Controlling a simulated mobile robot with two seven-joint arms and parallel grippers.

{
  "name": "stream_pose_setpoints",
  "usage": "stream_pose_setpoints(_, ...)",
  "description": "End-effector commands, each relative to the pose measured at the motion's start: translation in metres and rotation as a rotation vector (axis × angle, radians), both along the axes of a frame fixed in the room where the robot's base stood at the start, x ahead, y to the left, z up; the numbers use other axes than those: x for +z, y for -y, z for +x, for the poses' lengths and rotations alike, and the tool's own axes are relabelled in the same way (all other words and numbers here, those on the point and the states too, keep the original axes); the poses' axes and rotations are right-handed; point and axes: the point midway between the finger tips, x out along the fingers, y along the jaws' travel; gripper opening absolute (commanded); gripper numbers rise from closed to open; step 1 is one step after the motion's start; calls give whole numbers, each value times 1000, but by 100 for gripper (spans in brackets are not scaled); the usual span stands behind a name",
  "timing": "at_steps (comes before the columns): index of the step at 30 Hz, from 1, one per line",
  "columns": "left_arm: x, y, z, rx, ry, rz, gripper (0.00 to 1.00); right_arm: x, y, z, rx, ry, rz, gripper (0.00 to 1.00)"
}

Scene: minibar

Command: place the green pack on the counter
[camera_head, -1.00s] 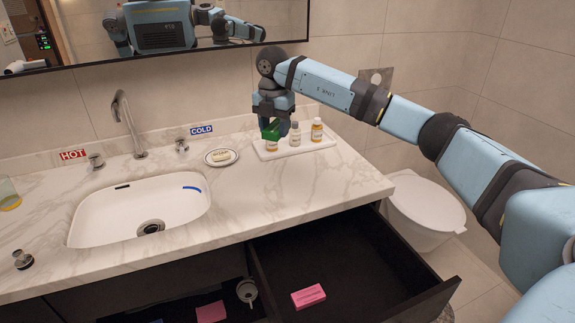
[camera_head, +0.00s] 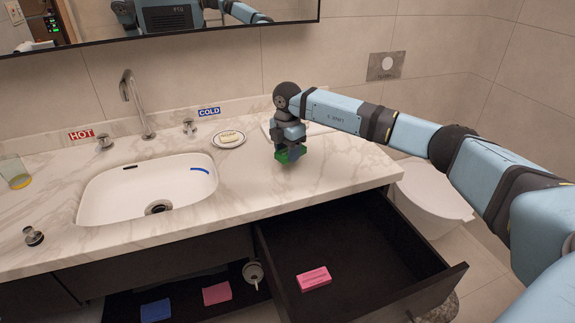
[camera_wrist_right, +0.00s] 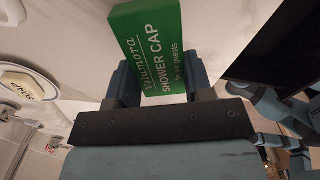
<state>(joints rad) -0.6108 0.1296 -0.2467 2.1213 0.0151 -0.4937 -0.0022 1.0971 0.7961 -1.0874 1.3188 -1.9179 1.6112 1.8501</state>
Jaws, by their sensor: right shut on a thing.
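The green pack (camera_head: 281,156) is held in my right gripper (camera_head: 290,154), low over the marble counter (camera_head: 235,188), right of the sink. In the right wrist view the green pack (camera_wrist_right: 150,45) reads "SHOWER CAP" and sits between both fingers of my right gripper (camera_wrist_right: 155,80). I cannot tell whether the pack's lower edge touches the counter. My left gripper is not in view.
A soap dish (camera_head: 229,140) sits behind and left of the pack. A white tray (camera_head: 266,128) is mostly hidden behind my right arm. The sink (camera_head: 120,195) is left. An open drawer (camera_head: 370,240) below holds a pink box (camera_head: 314,279).

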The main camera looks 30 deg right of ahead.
Motion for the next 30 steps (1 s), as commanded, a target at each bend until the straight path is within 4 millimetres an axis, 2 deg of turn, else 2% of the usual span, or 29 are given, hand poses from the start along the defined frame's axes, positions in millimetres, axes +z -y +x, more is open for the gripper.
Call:
stream_pose_setpoints(5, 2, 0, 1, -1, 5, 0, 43, -12, 0, 0, 1, 0, 1, 25)
stream_pose_setpoints(12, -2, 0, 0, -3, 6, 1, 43, -46, 0, 0, 0, -1, 1, 25)
stream_pose_setpoints(24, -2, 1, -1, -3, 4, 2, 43, -52, 0, 0, 1, 1, 1, 25)
stream_pose_setpoints(25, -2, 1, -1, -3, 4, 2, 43, -52, 0, 0, 1, 1, 1, 49)
stream_pose_setpoints(27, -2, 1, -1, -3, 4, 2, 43, -51, 0, 0, 1, 1, 1, 65)
stream_pose_setpoints(28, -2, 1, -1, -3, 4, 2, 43, -51, 0, 0, 1, 1, 1, 72)
stream_pose_setpoints(30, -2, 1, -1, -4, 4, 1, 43, -51, 0, 0, 1, 1, 1, 72)
